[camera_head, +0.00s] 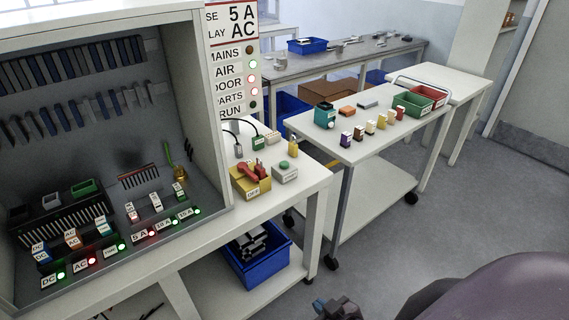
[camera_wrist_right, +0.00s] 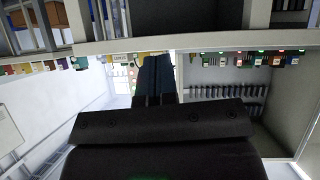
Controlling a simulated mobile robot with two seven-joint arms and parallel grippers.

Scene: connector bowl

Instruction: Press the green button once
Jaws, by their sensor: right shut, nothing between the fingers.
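The green button (camera_head: 284,164) sits on top of a small pale box (camera_head: 285,174) on the white bench, right of a yellow bin. My right gripper (camera_head: 337,306) shows at the bottom edge of the head view, low in front of the bench and well apart from the button. In the right wrist view its dark fingers (camera_wrist_right: 155,70) are together with nothing between them. I cannot make out the button for sure in the wrist view. My left gripper is not in view.
The yellow bin (camera_head: 250,190) with a red item stands close left of the button box. A grey cabinet (camera_head: 216,120) with connectors and lit lamps stands on the left. A blue crate (camera_head: 262,273) is under the bench. A white cart (camera_head: 367,151) stands behind right. Floor at right is clear.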

